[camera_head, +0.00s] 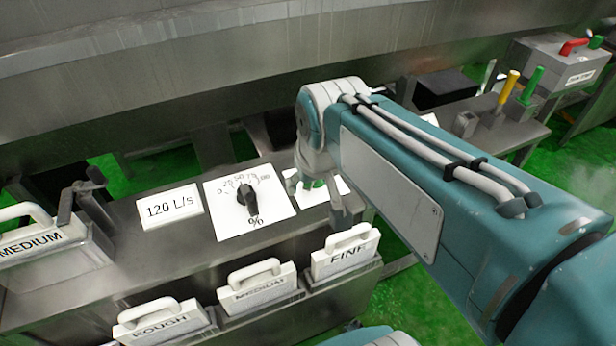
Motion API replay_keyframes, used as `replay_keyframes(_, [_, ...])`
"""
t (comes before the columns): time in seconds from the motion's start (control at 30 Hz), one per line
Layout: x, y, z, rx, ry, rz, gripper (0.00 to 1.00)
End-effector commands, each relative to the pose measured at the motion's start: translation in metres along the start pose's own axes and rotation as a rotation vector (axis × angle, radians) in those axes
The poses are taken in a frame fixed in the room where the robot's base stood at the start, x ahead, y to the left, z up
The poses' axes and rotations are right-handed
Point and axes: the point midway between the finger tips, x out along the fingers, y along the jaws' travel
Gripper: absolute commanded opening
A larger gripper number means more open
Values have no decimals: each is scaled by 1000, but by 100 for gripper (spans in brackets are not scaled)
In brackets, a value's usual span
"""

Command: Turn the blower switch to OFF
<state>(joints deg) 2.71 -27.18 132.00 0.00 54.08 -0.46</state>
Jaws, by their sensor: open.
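My gripper (316,193) is open, with its fingers pointing down over a white plate (312,199) on the metal bench, right of the dial. The gripper hides most of this plate. A small green part (308,183) shows between the fingers; I cannot tell if it is the blower switch or if a finger touches it. No OFF or blower label is readable. A black dial knob (248,199) sits on a white panel marked with numbers and a % sign, left of my gripper.
Handled blocks marked ROUGH (161,325), MEDIUM (258,290) and FINE (344,257) line the front edge. Yellow (508,88) and green (531,86) handles stand at upper right. A large metal drum spans the back.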

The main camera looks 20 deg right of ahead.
Motion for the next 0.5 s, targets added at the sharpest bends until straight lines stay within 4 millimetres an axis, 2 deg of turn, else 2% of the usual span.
replay_keyframes(0.27, [24, 12, -43, 27, -90, 10, 72])
replay_keyframes(0.5, [53, 25, -76, 51, -165, 16, 72])
